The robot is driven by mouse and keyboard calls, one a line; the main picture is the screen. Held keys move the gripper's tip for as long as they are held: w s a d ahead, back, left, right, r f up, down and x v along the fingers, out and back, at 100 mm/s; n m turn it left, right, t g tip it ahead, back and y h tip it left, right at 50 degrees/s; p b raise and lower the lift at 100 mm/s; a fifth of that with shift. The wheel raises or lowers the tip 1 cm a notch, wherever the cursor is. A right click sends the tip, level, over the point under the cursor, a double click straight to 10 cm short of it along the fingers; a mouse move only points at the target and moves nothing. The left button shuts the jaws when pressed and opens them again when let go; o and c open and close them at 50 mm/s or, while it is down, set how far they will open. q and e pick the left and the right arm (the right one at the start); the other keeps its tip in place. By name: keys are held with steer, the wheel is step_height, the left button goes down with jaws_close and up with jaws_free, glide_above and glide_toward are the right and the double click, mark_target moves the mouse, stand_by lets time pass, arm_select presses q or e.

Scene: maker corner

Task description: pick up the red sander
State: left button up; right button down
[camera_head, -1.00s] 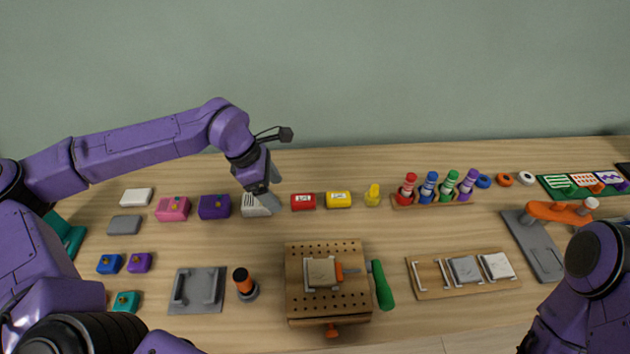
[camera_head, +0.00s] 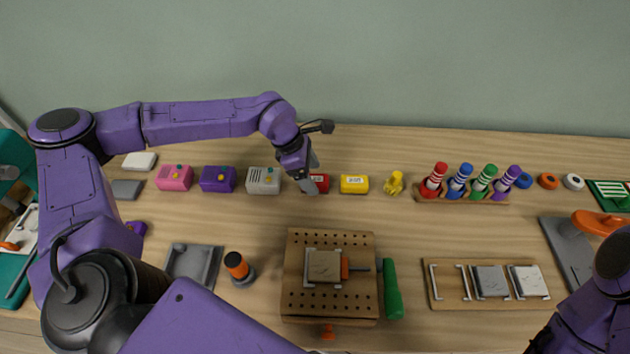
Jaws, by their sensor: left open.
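The red sander (camera_head: 322,184) is a small red block with a pale label. It sits in the back row on the wooden bench, between a grey box and a yellow labelled block. My left gripper (camera_head: 310,175) is open and points down at it, with one grey finger in front of its left part and the other behind. That left part is hidden, and I cannot tell whether the fingers touch it. My right arm shows at the lower right; its gripper is out of view.
The grey box (camera_head: 263,181) stands close left of the gripper and the yellow block (camera_head: 354,184) close right. A pegboard block (camera_head: 299,302) stands in front, with a green-handled tool (camera_head: 392,290) beside it. Bare bench lies between the back row and the pegboard.

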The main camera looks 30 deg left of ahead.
arm_select(q)
steer(key=x, duration=0.2)
steer(key=shift+w+f, duration=0.2)
steer(key=shift+f, duration=0.2)
steer(key=c, duration=1.1)
steer(key=shift+o, duration=0.2)
step_height(320, 180, up, 3)
steer(key=shift+f, duration=0.1)
steer(key=s+d+r+b, duration=0.1)
steer(key=s+d+r, duration=0.1)
steer(key=s+r, duration=0.8)
steer(key=s, duration=0.4)
steer(key=shift+d+r+b, duration=0.15)
steer(key=shift+d+b, duration=0.05)
steer(key=shift+b, duration=0.1)
